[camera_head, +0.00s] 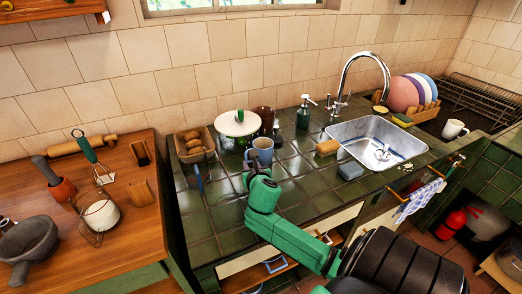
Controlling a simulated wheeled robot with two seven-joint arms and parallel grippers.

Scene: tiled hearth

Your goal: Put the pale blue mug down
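The pale blue mug (263,149) is upright over the green tiled counter (218,215), left of the sink. My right gripper (254,170) reaches up to the mug's near side from the lower right and overlaps its lower part in the picture. Its fingers are too small and covered to show whether they are closed on the mug. I cannot tell whether the mug's base touches the tiles. My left gripper is not in view.
A basket (195,144), a white round lid or plate (238,123), a dark red mug (264,114) and a soap bottle (304,112) stand behind. Tiles left and front of the mug are mostly clear.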

